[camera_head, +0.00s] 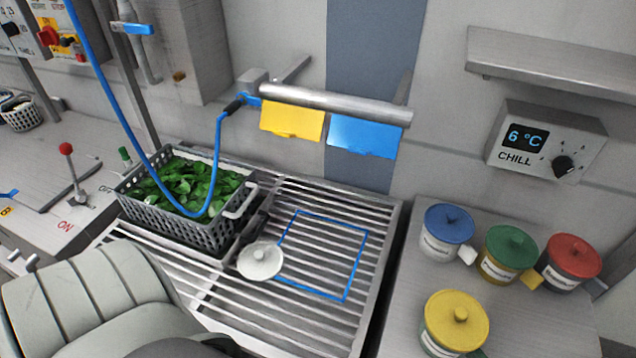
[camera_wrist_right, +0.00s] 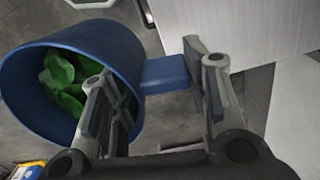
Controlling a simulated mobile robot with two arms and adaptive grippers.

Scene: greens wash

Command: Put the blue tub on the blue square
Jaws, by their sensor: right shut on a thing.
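The blue tub (camera_wrist_right: 112,42) shows in the right wrist view, with green leaves (camera_wrist_right: 62,85) inside it. It is tilted in the picture, with its open mouth facing left. My right gripper (camera_wrist_right: 155,68) is shut on the tub's blue handle (camera_wrist_right: 165,74). The blue square (camera_head: 355,265) is an outline on the slatted metal drain rack (camera_head: 235,310) in the head view. A white round lid with a knob (camera_head: 260,262) sits at the square's left edge. The tub and both grippers do not show in the head view.
A grey crate of leaves (camera_head: 240,225) stands left of the square, with a blue hose over it. Yellow (camera_head: 292,119) and blue (camera_head: 364,136) flaps hang from a bar behind. Several lidded pots, one yellow (camera_head: 457,318), stand on the right counter. Most of the square is bare.

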